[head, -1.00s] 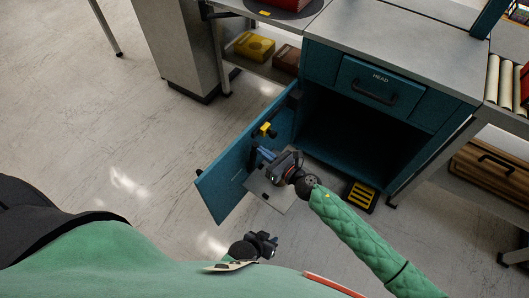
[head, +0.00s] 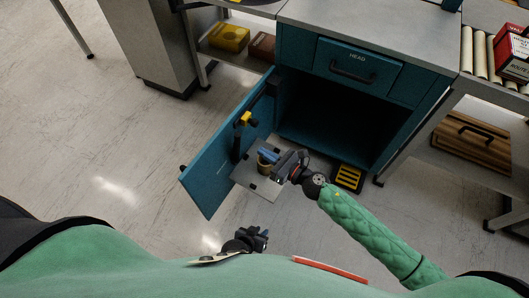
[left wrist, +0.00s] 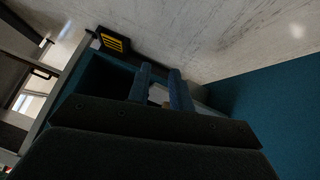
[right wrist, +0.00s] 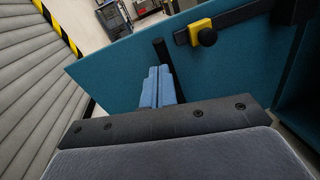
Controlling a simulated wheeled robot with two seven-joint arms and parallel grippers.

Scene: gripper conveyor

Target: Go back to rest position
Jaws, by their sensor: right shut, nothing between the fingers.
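My right gripper (head: 268,154) is in front of the open cabinet, beside the inner face of its swung-out door. Its blue fingers are together and empty, also in the right wrist view (right wrist: 158,88). My left gripper (head: 264,236) hangs low near my body, in front of the cabinet and apart from it. In the left wrist view its two blue fingers (left wrist: 160,88) stand apart with nothing held between them. The teal cabinet (head: 300,60) has a dark interior, and its door (head: 215,175) stands open to the left.
A yellow latch (head: 246,119) sits on the door. A grey plate (head: 258,186) with a small tan object (head: 264,166) lies below my right gripper. A yellow-black step (head: 348,177) is by the cabinet's base. Shelves stand on both sides; the floor at left is clear.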

